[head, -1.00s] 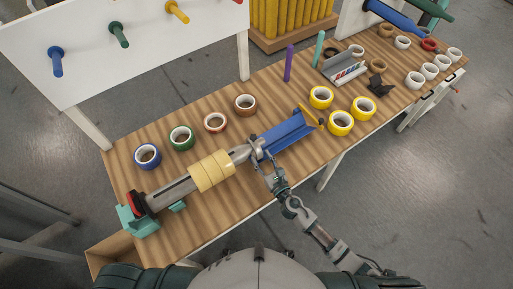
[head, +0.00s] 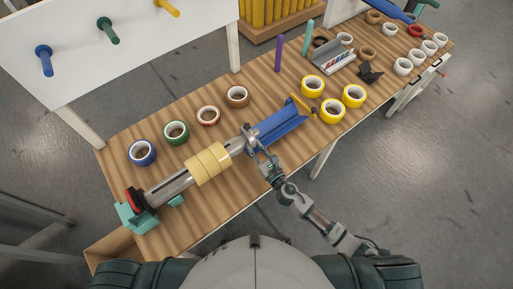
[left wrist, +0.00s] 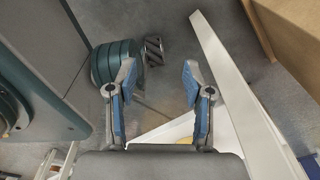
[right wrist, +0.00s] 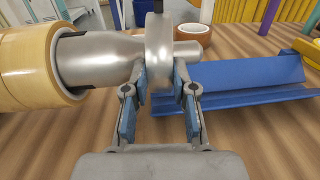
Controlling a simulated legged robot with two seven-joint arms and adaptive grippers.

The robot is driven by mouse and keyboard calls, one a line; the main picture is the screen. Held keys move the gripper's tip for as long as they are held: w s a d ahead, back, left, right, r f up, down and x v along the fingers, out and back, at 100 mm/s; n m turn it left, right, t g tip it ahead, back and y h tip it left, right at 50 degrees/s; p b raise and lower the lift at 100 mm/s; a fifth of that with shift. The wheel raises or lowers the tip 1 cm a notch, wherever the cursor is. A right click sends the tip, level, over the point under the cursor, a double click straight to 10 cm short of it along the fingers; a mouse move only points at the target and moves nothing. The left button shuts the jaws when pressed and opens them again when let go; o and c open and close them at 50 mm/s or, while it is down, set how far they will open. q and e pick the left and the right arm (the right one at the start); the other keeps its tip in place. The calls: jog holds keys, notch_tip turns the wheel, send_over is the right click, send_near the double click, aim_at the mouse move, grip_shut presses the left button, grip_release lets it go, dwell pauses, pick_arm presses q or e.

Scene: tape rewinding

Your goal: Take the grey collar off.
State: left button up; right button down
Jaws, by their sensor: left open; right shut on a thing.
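The grey collar (right wrist: 158,50) is a thick metal ring around the narrow right end of the grey spindle (right wrist: 100,60). In the head view the collar (head: 247,131) sits between the yellow tape rolls and the blue trough. My right gripper (right wrist: 160,78) is shut on the collar from the near side, a finger on each face. The spindle's tip shows to the right of the ring. Pale yellow tape rolls (head: 208,163) sit on the spindle left of the collar. My left gripper (left wrist: 159,78) is open and empty, away from the table, and shows only in its wrist view.
A blue trough (head: 279,128) lies just right of the spindle's end. Blue, green, red and brown tape rolls (head: 176,132) line the table behind. Several yellow rolls (head: 332,110) stand to the right. The wooden table's front strip (head: 215,205) is clear.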

jog(key=shift+w+d+r+p, duration=0.15)
jog(key=shift+r, duration=0.35)
jog(key=shift+w+d+r+p, duration=0.15)
jog(key=shift+r, duration=0.3)
jog(key=w+d+b, duration=0.1)
jog(key=w+d, duration=0.2)
jog(key=d, duration=0.1)
jog(key=w+d+b, duration=0.1)
jog(key=w+d, duration=0.2)
jog(key=d, duration=0.2)
jog(key=w+d+b, duration=0.1)
jog(key=w+d, duration=0.3)
jog(key=d, duration=0.1)
jog(key=shift+d+f, duration=0.1)
pick_arm(q)
jog(key=w+d+r, duration=0.1)
jog(key=w, duration=0.5)
jog(key=shift+w+d+r, duration=0.15)
jog(key=shift+d+r, duration=0.1)
jog(key=shift+r, duration=0.05)
jog(key=shift+d, duration=0.15)
pick_arm(e)
jog(key=shift+d, duration=0.35)
